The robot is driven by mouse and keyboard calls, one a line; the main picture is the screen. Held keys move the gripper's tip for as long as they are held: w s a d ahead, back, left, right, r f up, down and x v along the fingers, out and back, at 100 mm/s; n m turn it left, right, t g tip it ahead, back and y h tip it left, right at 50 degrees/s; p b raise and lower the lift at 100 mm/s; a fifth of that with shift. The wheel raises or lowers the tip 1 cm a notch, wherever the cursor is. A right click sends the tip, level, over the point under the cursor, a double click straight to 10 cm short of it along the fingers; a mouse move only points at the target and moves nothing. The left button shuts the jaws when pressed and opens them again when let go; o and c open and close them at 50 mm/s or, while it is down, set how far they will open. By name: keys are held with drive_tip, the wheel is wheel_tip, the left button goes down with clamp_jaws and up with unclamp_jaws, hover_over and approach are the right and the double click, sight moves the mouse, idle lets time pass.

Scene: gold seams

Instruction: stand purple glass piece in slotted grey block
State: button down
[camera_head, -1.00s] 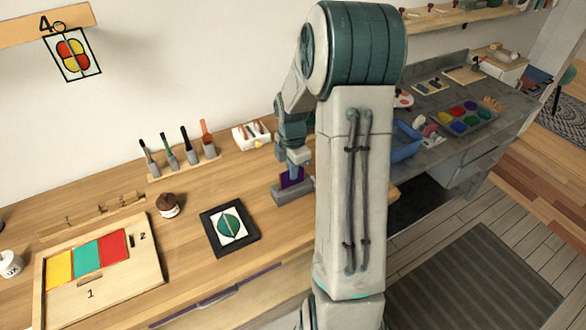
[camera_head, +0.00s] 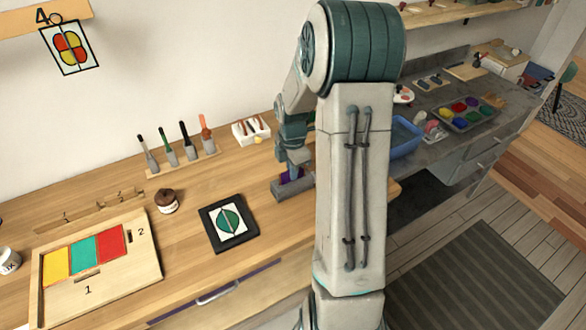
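The slotted grey block (camera_head: 279,191) lies on the wooden bench, partly hidden behind my arm. The purple glass piece (camera_head: 290,175) shows as a small dark purple patch just above the block, upright and apparently at the slot. How deep it sits in the slot cannot be told. My gripper (camera_head: 289,172) points down right over the block at the purple piece. Its fingers are small and mostly hidden, so whether they grip the piece is unclear.
A wooden tray (camera_head: 120,285) with coloured panes is at far left. A brown-lidded jar (camera_head: 167,203), tool rack (camera_head: 155,172) and white box (camera_head: 241,137) stand nearby. A blue basin (camera_head: 407,149) is right of my arm.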

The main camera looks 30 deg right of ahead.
idle(0.3)
drive_tip(key=c, duration=1.1)
unclamp_jaws()
drive_tip(key=shift+r, duration=0.15)
drive_tip(key=shift+r+p, duration=2.8)
drive_tip(key=shift+r, duration=0.65)
